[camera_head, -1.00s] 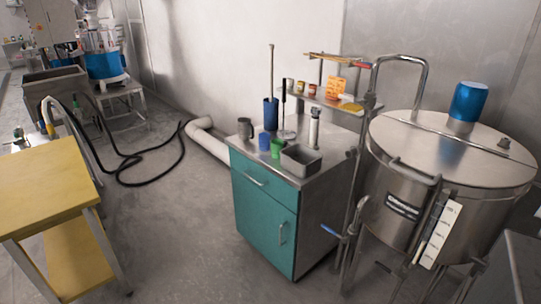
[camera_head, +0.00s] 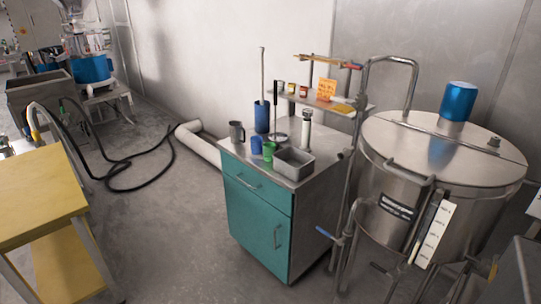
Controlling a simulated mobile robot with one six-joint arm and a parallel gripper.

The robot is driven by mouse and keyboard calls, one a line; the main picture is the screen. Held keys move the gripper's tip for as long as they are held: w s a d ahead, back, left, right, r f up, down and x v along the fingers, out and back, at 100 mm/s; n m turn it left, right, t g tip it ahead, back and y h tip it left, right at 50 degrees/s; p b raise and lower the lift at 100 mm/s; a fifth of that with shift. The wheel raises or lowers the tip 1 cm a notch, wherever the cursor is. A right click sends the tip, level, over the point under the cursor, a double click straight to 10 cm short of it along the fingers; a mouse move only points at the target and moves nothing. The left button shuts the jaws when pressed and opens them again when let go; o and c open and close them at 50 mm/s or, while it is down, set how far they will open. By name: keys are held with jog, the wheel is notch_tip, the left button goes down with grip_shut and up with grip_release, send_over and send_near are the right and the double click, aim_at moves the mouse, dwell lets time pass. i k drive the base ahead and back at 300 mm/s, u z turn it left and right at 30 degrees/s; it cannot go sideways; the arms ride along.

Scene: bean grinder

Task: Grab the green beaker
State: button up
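The green beaker (camera_head: 269,151) stands upright on the steel top of a teal cabinet (camera_head: 258,205), near the cabinet's front edge. A blue cup (camera_head: 256,146) is just left of it. A grey metal tray (camera_head: 293,161) is just right of it. My gripper does not show in the head view, so its state is hidden.
A grey mug (camera_head: 237,132), a tall blue container (camera_head: 262,117) and a steel cylinder (camera_head: 306,130) stand farther back on the cabinet. A large steel tank (camera_head: 440,150) is at right. A yellow table (camera_head: 38,190) is at left. Open floor (camera_head: 170,235) lies between.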

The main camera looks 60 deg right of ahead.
aim_at(268, 149)
jog(key=i, duration=0.9)
jog(key=u, duration=0.05)
